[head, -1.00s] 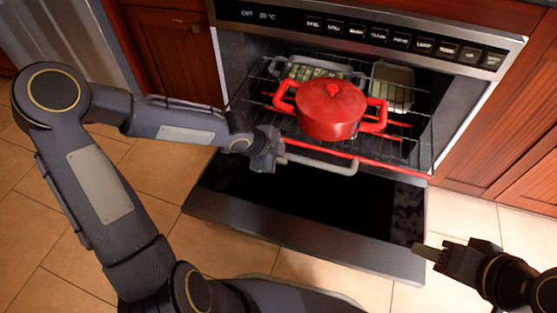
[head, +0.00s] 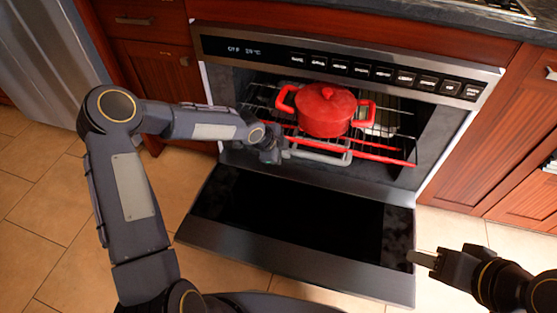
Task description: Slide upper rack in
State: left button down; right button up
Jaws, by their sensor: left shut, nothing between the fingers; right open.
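The upper rack (head: 398,152) is a wire rack with a red front bar, partly inside the oven (head: 436,150). A red lidded pot (head: 325,112) with two side handles stands on it. My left gripper (head: 277,152) is at the left part of the rack's front, beside the red bar. Its fingers are shut with nothing between them, and I cannot tell whether they touch the rack. My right gripper (head: 416,258) is open and empty, near the right corner of the lowered oven door, away from the rack.
The oven door (head: 290,215) is folded down below the rack. A control panel (head: 340,68) runs above the opening. Wooden cabinets (head: 480,150) flank the oven. A light item (head: 380,122) is behind the pot, partly hidden. Tiled floor is clear in front.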

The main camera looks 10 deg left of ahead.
aim_at(297, 120)
pick_arm(q)
jog(key=w, duration=0.5)
jog(key=w+p, duration=0.1)
jog(key=w, duration=0.1)
jog(key=shift+w+d, duration=0.25)
jog(key=shift+d, duration=0.05)
jog(key=w, duration=0.2)
jog(key=w+b, duration=0.1)
jog(key=w, duration=0.2)
jog(key=w+b, duration=0.1)
jog(key=w, duration=0.2)
jog(key=shift+w+d+f, duration=0.1)
jog(key=shift+d, duration=0.15)
jog(key=shift+w, duration=0.7)
